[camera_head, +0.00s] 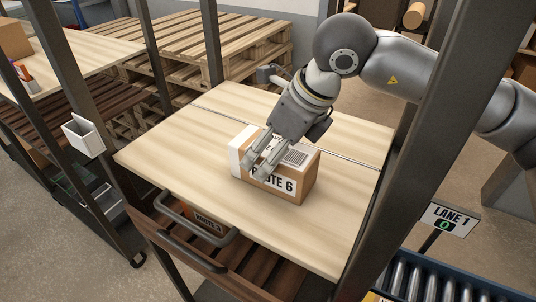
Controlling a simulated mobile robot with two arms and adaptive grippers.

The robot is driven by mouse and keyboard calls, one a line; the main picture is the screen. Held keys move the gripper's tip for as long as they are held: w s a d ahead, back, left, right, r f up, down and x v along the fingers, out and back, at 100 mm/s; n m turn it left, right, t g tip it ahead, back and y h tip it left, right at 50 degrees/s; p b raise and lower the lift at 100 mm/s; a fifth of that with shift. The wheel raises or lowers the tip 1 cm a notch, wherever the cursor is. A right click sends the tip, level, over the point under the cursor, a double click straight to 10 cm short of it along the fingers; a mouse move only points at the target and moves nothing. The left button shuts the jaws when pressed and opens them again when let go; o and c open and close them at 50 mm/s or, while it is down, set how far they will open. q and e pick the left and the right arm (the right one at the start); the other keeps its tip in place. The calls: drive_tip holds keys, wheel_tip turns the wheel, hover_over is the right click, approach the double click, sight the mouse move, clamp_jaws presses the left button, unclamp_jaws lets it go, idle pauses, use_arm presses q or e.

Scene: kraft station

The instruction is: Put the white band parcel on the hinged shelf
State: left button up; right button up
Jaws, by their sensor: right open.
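The white band parcel (302,185) is a brown box with a white band at its left end and a label reading "ROUTE 6". It rests on the pale wooden hinged shelf (175,151), near the middle. My right gripper (262,172) is just over the parcel, fingers pointing down across its top and front, and hides part of the label. The gripper is open; whether its fingers touch the box I cannot tell. My left gripper is not in view.
Dark posts frame the shelf at left and right. A drawer with a grey handle (180,252) sits below, with another parcel (208,222) inside. A roller conveyor (440,285) with a LANE 1 sign (447,217) is at lower right. Pallets (190,60) are stacked behind.

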drive_tip(key=b+v, duration=0.1)
drive_tip(key=v, duration=0.9)
drive_tip(key=shift+d+b, duration=0.1)
drive_tip(key=shift+b, duration=0.2)
